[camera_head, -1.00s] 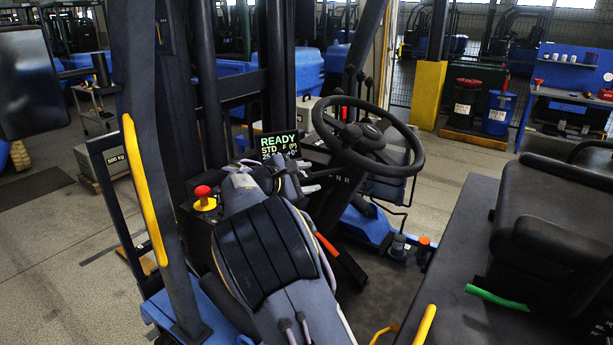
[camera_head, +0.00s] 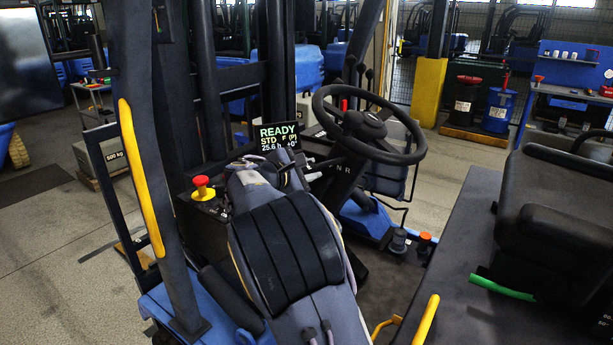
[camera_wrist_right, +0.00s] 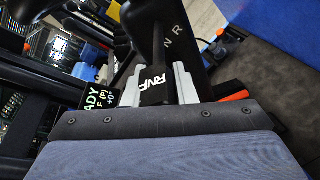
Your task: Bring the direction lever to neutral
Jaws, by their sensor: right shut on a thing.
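The display (camera_head: 280,138) shows "READY", "STD" and "F (P)". My left gripper is not in view.
A red emergency button (camera_head: 202,183) stands left of my right arm. A seat (camera_head: 556,205) is at the right. A dark post with a yellow grab handle (camera_head: 141,175) rises at the left. The steering wheel rim is close above my gripper.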

